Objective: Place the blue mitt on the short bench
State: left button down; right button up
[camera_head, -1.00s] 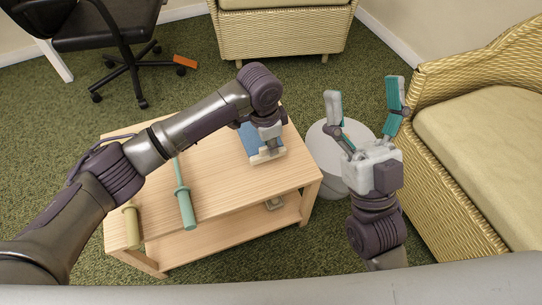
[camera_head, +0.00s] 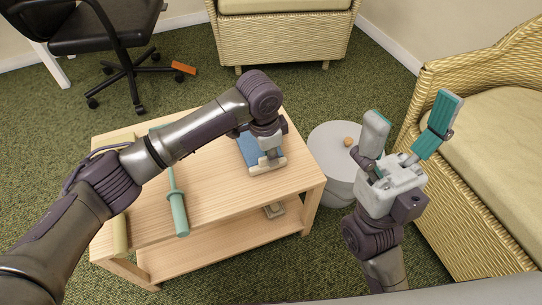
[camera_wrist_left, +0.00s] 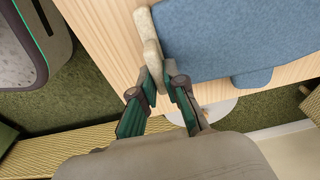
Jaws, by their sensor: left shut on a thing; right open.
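The blue mitt (camera_head: 247,148) lies low at the right end of a low wooden table or bench (camera_head: 210,200) with a lower shelf; I cannot tell whether it touches the top. In the left wrist view the mitt (camera_wrist_left: 235,40) is large, flat and blue, with a pale edge strip. My left gripper (camera_head: 268,162) is shut on the mitt at this pale edge; its fingers (camera_wrist_left: 158,88) show close together there. My right gripper (camera_head: 410,122) is open and empty, raised to the right of the wooden table.
A green rolling-pin-like object (camera_head: 178,205) and a yellowish one (camera_head: 120,232) lie on the wooden table. A round white side table (camera_head: 335,170) carries a small brown item (camera_head: 348,141). Wicker seats stand at the back (camera_head: 285,35) and right (camera_head: 440,185). An office chair (camera_head: 95,35) stands back left.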

pick_arm(q)
jog(key=c, duration=1.2)
grip_release()
jog(key=shift+f, duration=0.1)
